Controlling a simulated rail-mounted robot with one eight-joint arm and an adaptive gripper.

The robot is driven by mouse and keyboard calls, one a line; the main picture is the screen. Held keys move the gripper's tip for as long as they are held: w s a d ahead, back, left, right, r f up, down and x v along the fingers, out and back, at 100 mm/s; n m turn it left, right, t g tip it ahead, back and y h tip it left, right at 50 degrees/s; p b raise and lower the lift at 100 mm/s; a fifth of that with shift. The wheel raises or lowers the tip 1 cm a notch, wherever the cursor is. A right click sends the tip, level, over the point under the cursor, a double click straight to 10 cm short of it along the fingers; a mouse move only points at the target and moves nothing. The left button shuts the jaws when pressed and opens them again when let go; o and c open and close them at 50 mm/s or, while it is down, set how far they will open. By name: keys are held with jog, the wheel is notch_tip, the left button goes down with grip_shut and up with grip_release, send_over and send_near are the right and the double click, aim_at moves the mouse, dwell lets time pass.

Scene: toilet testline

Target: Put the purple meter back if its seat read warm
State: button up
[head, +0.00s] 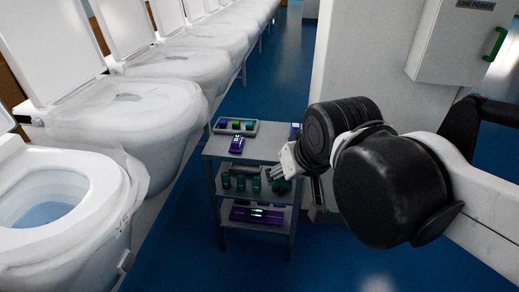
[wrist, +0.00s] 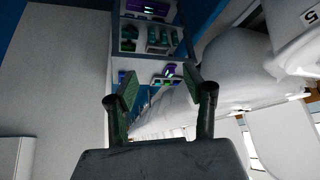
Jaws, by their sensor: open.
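A small purple meter (head: 236,145) with a lit display lies on the top shelf of a grey cart (head: 262,150), in front of a tray. It also shows as a purple shape in the wrist view (wrist: 169,70), between and beyond the fingertips. A larger purple unit (head: 257,215) with a lit display lies on the bottom shelf. My gripper (head: 274,172) is open and empty by the right side of the cart top; its fingers stand apart in the wrist view (wrist: 160,75). The meter's reading is too small to make out.
The tray (head: 253,128) holds blue, green and purple pieces. Several dark green containers (head: 240,183) stand on the middle shelf. Toilets with raised lids line the left, the nearest (head: 52,195) uncovered. A wall cabinet (head: 455,45) is at right. Blue floor (head: 185,240) is clear around the cart.

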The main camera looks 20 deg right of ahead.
jog(key=shift+s+f, duration=1.1)
jog(key=shift+s, duration=0.3)
